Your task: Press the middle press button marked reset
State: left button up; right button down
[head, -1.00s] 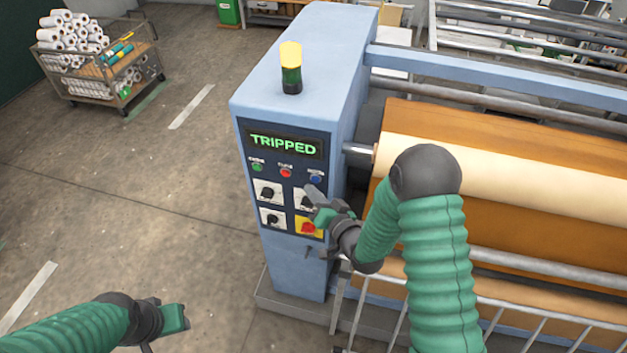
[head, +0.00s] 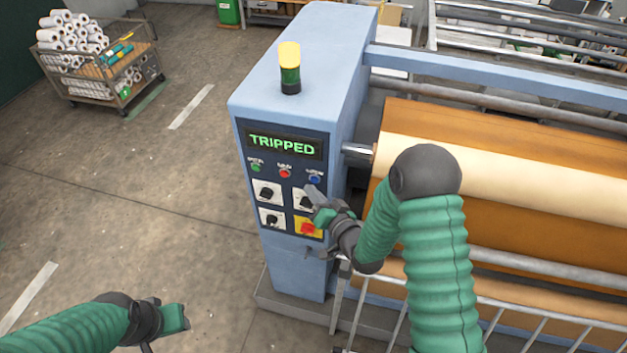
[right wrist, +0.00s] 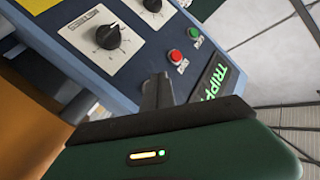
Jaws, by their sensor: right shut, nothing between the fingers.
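The press's control panel (head: 243,150) has a row of three small buttons under a lit display (head: 283,145) reading TRIPPED. The middle one is a red button (head: 285,174), between a green button (head: 256,167) and a blue button (head: 314,180). Their labels are too small to read. My right gripper (head: 313,193) is shut and empty, its tip just below the blue button, partly covering the upper right dial. In the right wrist view the red button (right wrist: 176,57) lies beyond the fingers (right wrist: 157,88), apart from them; blue is hidden. My left gripper (head: 182,319) hangs low at left, away from the panel.
Dials (head: 267,193) and a red knob on a yellow plate (head: 308,229) sit below the buttons. A stack light (head: 290,70) stands on the housing. The roller (head: 520,178) and railing (head: 500,311) lie right. A cart (head: 120,80) stands far left; floor between is clear.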

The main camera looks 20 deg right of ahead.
jog(key=shift+d, duration=0.1)
jog(key=shift+w, duration=0.1)
dwell(0.5)
jog(key=shift+w+d, duration=0.2)
jog(key=shift+w+d+r, duration=0.1)
jog(key=shift+w+d, duration=0.1)
jog(key=shift+w, duration=0.1)
dwell(0.6)
dwell(0.4)
jog(key=shift+s+a+b, duration=0.4)
jog(key=shift+s, duration=0.25)
